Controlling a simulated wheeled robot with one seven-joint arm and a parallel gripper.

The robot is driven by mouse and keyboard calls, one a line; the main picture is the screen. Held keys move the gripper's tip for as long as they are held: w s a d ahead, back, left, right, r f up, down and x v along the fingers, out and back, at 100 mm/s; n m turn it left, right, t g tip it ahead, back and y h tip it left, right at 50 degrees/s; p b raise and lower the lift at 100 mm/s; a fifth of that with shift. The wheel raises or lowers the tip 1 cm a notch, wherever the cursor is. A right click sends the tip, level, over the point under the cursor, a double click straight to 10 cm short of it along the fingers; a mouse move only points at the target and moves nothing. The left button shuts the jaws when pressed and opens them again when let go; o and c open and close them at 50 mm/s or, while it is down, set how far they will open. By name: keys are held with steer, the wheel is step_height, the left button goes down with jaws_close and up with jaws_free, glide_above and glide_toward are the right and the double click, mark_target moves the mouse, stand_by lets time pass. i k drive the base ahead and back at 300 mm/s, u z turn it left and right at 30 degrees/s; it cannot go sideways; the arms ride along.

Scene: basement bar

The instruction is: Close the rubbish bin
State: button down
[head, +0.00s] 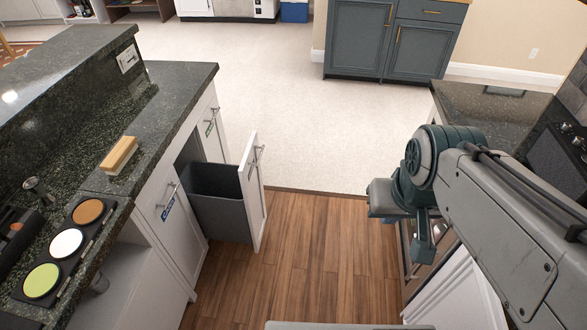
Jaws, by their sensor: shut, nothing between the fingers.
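The rubbish bin (220,216) is a dark grey box pulled out of the left cabinet run on a drawer. Its white front panel (253,195) stands out over the wooden floor, with a metal bar handle near its top. The bin's inside is dark and its contents cannot be made out. My gripper (421,253) hangs at the right of the head view, pointing down, well apart from the bin panel, with wooden floor between them. Its fingers are shut and hold nothing.
Dark granite counters (180,90) run along the left, with a wooden-backed brush (119,155) and a tray of coloured discs (66,243). Another counter (490,105) with a cooker stands at the right. The wooden floor (320,250) between is clear.

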mark_target(226, 201)
steer(key=z, duration=0.2)
steer(key=i, duration=0.35)
steer(key=u, duration=0.75)
steer(key=i, duration=0.8)
steer(key=u, duration=0.5)
